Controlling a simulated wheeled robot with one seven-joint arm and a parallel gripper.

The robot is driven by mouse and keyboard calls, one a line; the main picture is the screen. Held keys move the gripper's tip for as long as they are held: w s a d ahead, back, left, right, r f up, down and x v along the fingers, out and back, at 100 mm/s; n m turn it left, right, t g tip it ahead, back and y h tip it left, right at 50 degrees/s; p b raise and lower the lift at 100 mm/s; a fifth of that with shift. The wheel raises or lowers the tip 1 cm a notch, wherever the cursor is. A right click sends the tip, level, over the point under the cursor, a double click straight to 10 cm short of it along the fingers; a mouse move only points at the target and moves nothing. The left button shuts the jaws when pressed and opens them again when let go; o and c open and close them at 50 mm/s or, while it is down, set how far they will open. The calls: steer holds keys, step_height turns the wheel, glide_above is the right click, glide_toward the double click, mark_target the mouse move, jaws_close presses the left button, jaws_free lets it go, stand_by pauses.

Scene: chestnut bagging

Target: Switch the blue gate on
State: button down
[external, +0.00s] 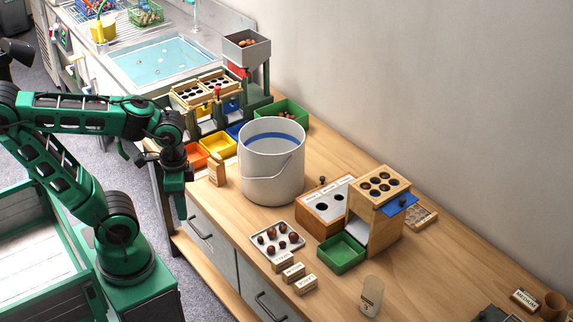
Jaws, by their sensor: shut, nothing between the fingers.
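My gripper (178,208) hangs pointing down at the left edge of the wooden counter, in front of the sorting stand. It is shut and empty, apart from everything. A blue plate (401,204) sticks out of the wooden box with holes (380,184) at the right. I cannot tell which blue part is the gate, nor its switch state.
A large white bucket (272,172) stands between the stand and the wooden box. Orange (195,155) and yellow (219,145) bins stand near my gripper. A chestnut tray (277,240) and a green bin (341,254) lie in front. The right part of the counter has bare room.

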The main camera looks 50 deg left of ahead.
steer(key=w+a+r+m+h, duration=0.1)
steer(key=w+r, duration=0.2)
steer(key=w, duration=0.4)
steer(key=w+a+r+m, duration=0.1)
steer(key=w+r, duration=0.2)
steer(key=w, duration=0.4)
steer(key=w+a+m+t, duration=0.1)
steer(key=w+a+m, duration=0.1)
steer(key=w+a, duration=0.55)
steer(key=w+a+m, duration=0.2)
steer(key=w+a, duration=0.3)
steer(key=w, duration=0.5)
steer(key=w+a+f+m+y, duration=0.1)
steer(key=w+a+m+y, duration=0.1)
steer(key=w+a, duration=0.65)
steer(key=w+a+f+m+y, duration=0.2)
steer(key=w+a+m, duration=0.1)
steer(key=a, duration=1)
steer(key=w+a+f+m+y, duration=0.1)
steer(key=w+a+m, duration=0.1)
steer(key=w+a, duration=0.65)
step_height(320, 180, down, 8)
steer(key=s+a, duration=0.2)
steer(key=shift+s, duration=0.15)
steer(key=shift+a, duration=0.15)
